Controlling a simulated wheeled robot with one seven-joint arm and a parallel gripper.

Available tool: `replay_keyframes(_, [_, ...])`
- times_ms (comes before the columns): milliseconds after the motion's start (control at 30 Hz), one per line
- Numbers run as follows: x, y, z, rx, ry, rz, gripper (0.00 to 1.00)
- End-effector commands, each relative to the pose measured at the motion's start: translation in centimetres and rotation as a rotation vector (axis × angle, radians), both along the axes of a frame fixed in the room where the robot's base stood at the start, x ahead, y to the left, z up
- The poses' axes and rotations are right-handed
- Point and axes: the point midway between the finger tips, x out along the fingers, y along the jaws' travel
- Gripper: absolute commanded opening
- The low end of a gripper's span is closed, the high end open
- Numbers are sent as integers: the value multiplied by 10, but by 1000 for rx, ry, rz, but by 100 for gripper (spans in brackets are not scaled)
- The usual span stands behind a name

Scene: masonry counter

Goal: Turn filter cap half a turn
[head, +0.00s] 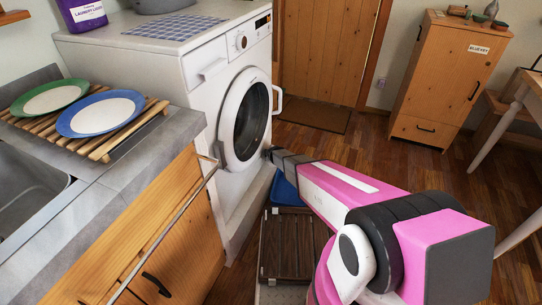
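The white washing machine (205,95) stands at left centre, its round door (250,118) closed. I cannot make out a filter cap on the part of its front that shows. My pink arm reaches from the lower right toward the machine. Its dark far end (283,158) is close to the lower right of the door in the picture. I cannot tell whether it touches the machine. The fingers of my gripper cannot be made out, nor whether they hold anything.
A blue container (284,190) and a brown slatted piece (284,246) are on the floor before the machine, partly behind my arm. A counter with a green plate (50,97) and a blue plate (101,113) is at left. A wooden cabinet (445,80) stands far right.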

Motion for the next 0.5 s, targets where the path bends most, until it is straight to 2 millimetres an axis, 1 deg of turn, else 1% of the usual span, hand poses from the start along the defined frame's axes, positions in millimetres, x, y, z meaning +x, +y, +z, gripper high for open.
replay_keyframes(500, [1, 2, -1, -6, -34, 8, 19])
